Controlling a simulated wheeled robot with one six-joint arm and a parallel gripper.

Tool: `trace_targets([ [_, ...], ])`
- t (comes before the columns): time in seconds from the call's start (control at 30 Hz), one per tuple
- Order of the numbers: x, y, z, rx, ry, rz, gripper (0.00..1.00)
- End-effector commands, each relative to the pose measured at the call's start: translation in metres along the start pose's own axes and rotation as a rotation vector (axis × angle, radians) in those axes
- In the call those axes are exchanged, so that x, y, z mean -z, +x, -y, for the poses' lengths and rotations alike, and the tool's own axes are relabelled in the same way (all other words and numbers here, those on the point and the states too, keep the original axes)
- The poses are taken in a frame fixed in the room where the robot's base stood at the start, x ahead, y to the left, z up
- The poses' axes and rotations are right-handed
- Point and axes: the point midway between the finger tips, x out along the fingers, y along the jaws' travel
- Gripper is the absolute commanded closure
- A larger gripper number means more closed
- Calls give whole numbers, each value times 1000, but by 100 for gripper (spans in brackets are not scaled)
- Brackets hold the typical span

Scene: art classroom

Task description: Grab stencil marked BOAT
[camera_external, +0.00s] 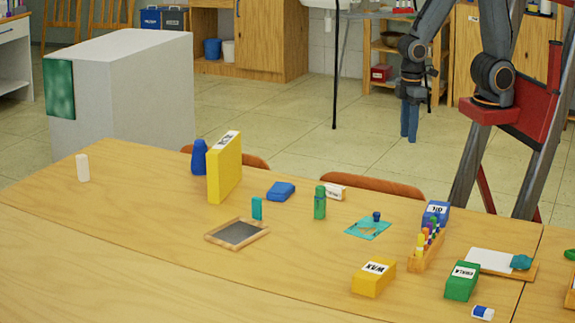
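A flat teal sheet (368,229) that looks like a stencil lies on the table, right of the middle. It has a cut-out and a small dark blue knob (376,216) on it. No word can be read on it at this size, so I cannot confirm BOAT. My gripper (409,134) hangs pointing down behind the table, above and beyond the sheet in the picture, well apart from it. Its blue fingers look close together, and nothing shows between them. The gap is too small to judge.
A green bottle (320,203) stands left of the sheet. A wooden rack of colored sticks (426,251) and a blue box (436,213) stand right of it. Yellow (373,279) and green boxes (462,281) stand in front. A chair (372,185) is behind.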

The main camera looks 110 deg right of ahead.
Motion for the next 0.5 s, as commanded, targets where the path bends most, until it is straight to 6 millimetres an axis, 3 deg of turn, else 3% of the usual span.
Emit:
trace_targets([
  [0.1,0,0,0,0,0,0,69],
  [0.17,0,0,0,0,0,0,62],
  [0.5,5,0,4,8,29,-1,62],
])
